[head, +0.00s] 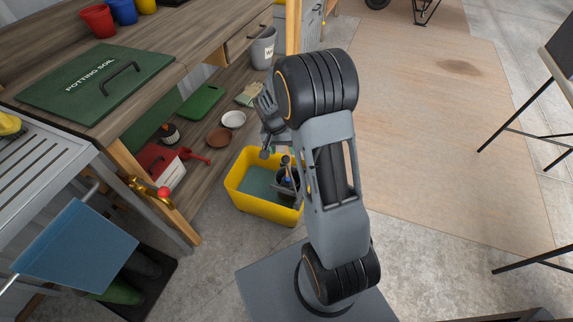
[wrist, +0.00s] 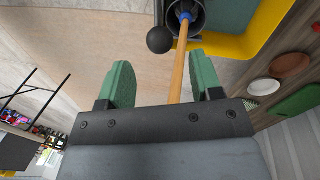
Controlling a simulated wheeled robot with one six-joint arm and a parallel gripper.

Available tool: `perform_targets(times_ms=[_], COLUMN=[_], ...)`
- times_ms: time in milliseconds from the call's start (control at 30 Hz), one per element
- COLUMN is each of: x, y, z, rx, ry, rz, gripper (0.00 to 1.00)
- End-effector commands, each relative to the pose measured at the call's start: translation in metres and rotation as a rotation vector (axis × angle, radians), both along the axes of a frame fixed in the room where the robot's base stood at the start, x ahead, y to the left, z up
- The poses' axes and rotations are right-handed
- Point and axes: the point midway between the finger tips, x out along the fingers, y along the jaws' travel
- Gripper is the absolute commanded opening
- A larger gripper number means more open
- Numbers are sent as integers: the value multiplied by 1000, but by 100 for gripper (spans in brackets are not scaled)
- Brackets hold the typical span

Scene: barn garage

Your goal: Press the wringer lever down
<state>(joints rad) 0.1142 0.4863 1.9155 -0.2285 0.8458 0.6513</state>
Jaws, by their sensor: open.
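The yellow mop bucket (head: 262,207) stands on the floor left of my arm, with the dark wringer (head: 289,183) at its right side. In the wrist view, the wringer lever ends in a black ball knob (wrist: 160,40), up beside the black wringer cup (wrist: 184,14). A wooden mop handle with a blue collar (wrist: 185,17) stands in the cup. My gripper (wrist: 157,73) is open, its green fingers apart. The knob shows just past the fingertips, apparently untouched. The handle shows between the fingers; I cannot tell its depth.
A wooden workbench (head: 190,47) with a green potting soil lid (head: 98,83) runs along the left. Its lower shelf holds a white dish (head: 233,119) and a brown dish (head: 219,138). A grey slatted table (head: 40,165) stands nearer.

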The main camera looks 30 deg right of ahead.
Motion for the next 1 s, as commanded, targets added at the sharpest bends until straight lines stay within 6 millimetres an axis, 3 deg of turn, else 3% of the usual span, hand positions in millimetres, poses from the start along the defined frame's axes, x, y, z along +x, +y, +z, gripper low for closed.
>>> perform_targets(times_ms=[33,200,400,600,933,1000], x=[-2,-5,-7,-9,-9,-9], y=[-2,-7,-10,-12,-12,-12], z=[-13,-42,-66,-76,-78,-78], rx=[1,0,0,1,0,0], ry=[3,2,0,0,-1,-1], rz=[-2,-1,0,1,1,1], gripper=[59,59,59,59,59,54])
